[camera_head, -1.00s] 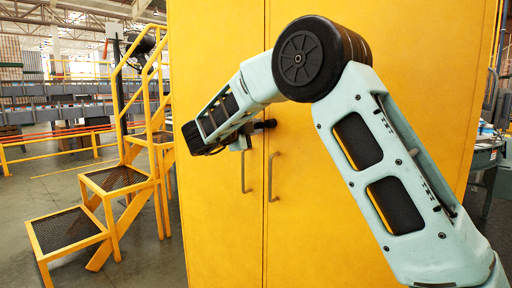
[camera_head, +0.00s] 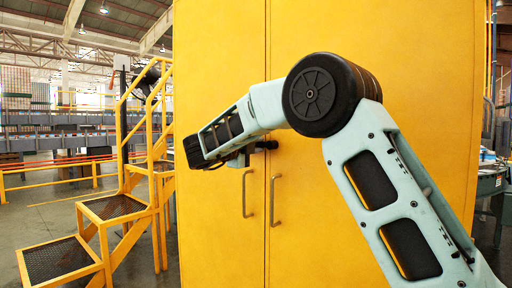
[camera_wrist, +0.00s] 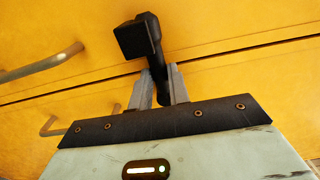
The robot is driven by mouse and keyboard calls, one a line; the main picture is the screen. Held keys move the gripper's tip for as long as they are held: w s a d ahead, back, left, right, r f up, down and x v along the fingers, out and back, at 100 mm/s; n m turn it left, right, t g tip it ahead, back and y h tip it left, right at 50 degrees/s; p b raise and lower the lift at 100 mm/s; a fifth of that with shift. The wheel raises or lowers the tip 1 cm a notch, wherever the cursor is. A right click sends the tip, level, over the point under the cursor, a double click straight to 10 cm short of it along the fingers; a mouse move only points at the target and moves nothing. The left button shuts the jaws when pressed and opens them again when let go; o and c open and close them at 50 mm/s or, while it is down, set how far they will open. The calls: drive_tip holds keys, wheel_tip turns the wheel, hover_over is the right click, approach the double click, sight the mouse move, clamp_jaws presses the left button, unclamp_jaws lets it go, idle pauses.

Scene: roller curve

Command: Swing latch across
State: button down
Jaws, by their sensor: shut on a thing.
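The latch (camera_wrist: 135,40) is a black bar with a square block at one end, mounted on the yellow cabinet doors by the seam between them. It also shows in the head view as a small dark piece (camera_head: 267,145) above the door handles. My gripper (camera_wrist: 160,86) has its two grey fingers on either side of the latch's black bar, shut on it. In the head view my gripper (camera_head: 243,158) reaches the doors from the left, and my wrist hides part of it. The exact contact faces are hidden.
The tall yellow cabinet (camera_head: 385,45) fills the middle. Two vertical handles, left (camera_head: 246,194) and right (camera_head: 274,201), flank the seam below the latch. Yellow steps with railings (camera_head: 113,207) stand at the left.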

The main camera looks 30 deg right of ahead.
drive_tip(key=c, duration=1.3)
unclamp_jaws()
drive_tip(key=b+v, duration=0.1)
drive_tip(key=v, duration=1.6)
drive_tip(key=shift+s+a+b, duration=0.1)
drive_tip(key=shift+a+b, duration=0.05)
drive_tip(key=shift+b, duration=0.25)
